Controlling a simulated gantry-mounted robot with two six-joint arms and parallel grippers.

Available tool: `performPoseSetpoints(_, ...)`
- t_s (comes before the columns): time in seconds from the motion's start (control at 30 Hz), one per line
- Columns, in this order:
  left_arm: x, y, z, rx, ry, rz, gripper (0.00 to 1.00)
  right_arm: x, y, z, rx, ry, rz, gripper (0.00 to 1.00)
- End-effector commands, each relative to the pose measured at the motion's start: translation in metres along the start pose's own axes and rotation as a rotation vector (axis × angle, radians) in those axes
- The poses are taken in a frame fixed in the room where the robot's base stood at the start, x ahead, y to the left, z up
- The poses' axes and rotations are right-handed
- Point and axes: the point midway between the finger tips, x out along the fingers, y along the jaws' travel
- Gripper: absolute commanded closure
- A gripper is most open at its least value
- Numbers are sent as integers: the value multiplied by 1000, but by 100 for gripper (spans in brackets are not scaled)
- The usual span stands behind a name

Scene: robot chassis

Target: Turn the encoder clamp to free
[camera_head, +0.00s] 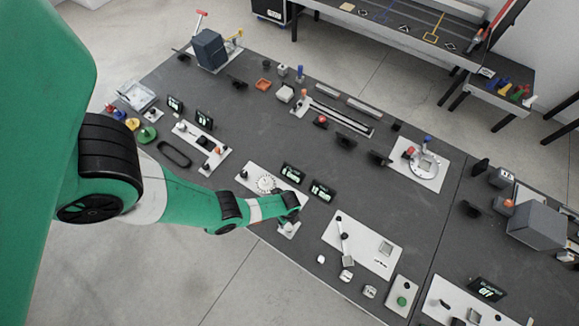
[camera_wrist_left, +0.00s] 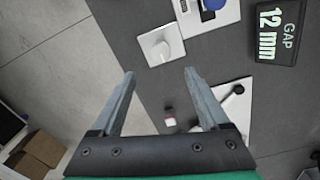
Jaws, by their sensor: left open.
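No part is legibly marked as the encoder clamp, so I cannot tell which one it is. A white plate (camera_head: 248,171) with a toothed round dial (camera_head: 265,183) lies just beyond my left gripper (camera_head: 293,214) in the head view. In the left wrist view my left gripper (camera_wrist_left: 158,78) is open, with nothing between its fingers. My right gripper is in neither view.
A display (camera_wrist_left: 277,32) reading GAP 12 mm also shows in the head view (camera_head: 323,191). A white plate (camera_head: 340,219) with a lever and black knob is to the right of my gripper. Several fixtures crowd the dark table; its near edge is close to my arm.

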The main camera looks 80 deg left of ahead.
Motion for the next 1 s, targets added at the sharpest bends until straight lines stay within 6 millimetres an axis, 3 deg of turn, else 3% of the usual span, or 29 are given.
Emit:
performPoseSetpoints(0.4,78,-1,-1,1,1,-1,22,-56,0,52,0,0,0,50)
performPoseSetpoints(0.6,109,-2,-1,1,1,-1,22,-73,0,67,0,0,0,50)
performPoseSetpoints(1.0,114,-1,-1,1,1,-2,24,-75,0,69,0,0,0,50)
